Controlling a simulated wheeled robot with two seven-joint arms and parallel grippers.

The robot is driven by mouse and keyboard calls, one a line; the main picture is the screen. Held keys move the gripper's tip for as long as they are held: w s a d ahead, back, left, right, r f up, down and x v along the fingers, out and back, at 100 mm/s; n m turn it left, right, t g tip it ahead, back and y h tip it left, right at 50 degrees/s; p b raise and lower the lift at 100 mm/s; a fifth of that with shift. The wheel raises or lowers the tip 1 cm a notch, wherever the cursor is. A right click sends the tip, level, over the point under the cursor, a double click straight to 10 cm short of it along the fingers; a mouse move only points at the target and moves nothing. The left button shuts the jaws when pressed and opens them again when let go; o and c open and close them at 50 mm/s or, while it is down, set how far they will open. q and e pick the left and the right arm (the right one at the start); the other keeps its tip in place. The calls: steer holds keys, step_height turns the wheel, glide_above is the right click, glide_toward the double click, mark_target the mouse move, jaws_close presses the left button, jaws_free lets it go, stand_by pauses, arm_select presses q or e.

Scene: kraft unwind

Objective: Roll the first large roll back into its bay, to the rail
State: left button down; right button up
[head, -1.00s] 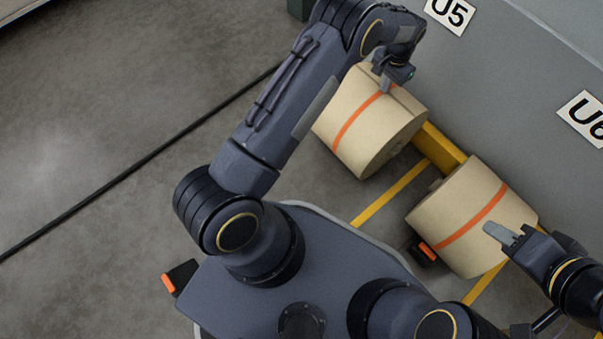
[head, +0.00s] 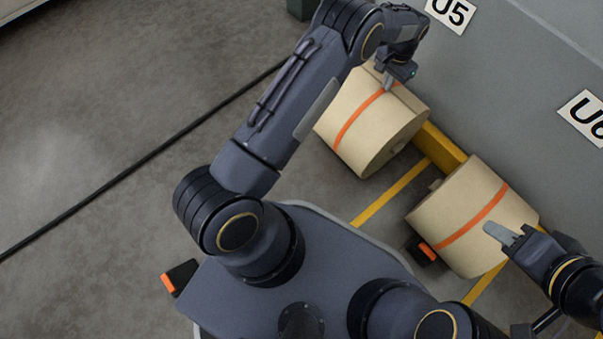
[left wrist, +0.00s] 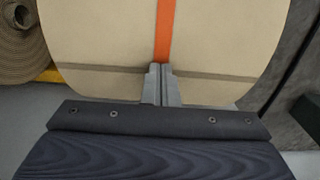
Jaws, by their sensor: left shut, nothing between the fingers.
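Two large tan kraft rolls, each with an orange band, lie on the floor by the grey wall. The pictures do not mark which is the first. My left gripper (head: 388,83) is shut and empty at the upper side of the upper-left roll (head: 360,130). In the left wrist view, the shut fingertips (left wrist: 161,72) lie against or very near this roll (left wrist: 100,35), by its orange band; contact is not certain. The lower-right roll (head: 460,225) has my right gripper (head: 497,233) over its right side; its jaw opening is unclear. A yellow rail (head: 440,147) runs along the wall, partly hidden by the rolls.
Yellow floor lines (head: 392,192) run out from the rail. Wall signs read U5 (head: 451,12) and U6 (head: 585,115). A black cable (head: 130,178) crosses the open floor at left. A dark green object (head: 300,9) stands at the top.

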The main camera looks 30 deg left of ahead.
arm_select(q)
steer(key=shift+r+p, duration=1.5)
steer(key=shift+r, duration=0.95)
